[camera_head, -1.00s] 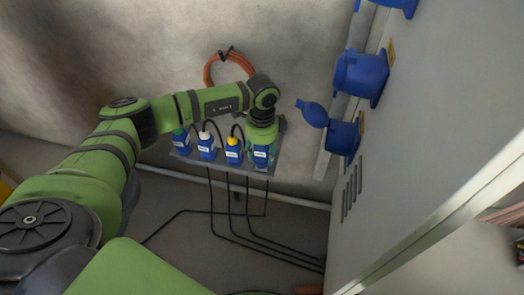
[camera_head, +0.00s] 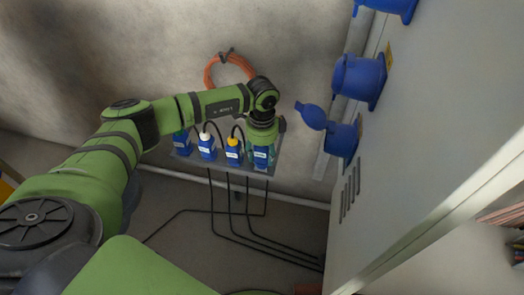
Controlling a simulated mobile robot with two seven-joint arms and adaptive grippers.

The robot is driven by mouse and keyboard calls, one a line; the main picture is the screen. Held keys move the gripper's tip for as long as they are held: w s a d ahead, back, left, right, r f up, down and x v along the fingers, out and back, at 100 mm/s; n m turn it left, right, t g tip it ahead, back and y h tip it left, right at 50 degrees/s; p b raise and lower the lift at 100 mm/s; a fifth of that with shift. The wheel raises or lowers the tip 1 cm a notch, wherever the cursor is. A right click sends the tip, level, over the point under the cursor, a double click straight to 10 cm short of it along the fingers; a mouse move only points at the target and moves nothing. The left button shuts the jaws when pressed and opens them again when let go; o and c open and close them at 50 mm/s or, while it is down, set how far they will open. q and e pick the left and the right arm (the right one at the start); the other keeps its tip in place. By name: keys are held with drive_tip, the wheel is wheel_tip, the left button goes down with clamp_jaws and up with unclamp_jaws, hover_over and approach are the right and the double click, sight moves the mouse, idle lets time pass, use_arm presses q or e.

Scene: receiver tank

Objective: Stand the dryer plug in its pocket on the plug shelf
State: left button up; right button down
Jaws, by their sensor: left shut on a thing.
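The plug shelf (camera_head: 222,165) is a grey plate on the wall. Three blue plugs stand on it: one with a green top (camera_head: 181,143) at the left, one with a white top (camera_head: 207,147), and one with a yellow top (camera_head: 233,151). My left gripper (camera_head: 262,147) points down at the shelf's right end, shut on a blue plug (camera_head: 261,158). This plug looks upright at the shelf, in line with the others. Its top is hidden by the gripper, and I cannot tell whether it is seated in its pocket. My right gripper is not in view.
A pale cabinet (camera_head: 420,150) with blue sockets (camera_head: 358,78) stands close on the right; one socket's lid (camera_head: 312,115) sticks out toward my left gripper. An orange hose coil (camera_head: 228,72) hangs on the wall behind. Black cables (camera_head: 240,225) hang below the shelf.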

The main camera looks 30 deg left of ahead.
use_arm(q)
drive_tip(key=shift+f, duration=0.1)
drive_tip(key=shift+f+b, duration=0.7)
drive_tip(key=shift+f, duration=0.35)
drive_tip(key=o, duration=1.4)
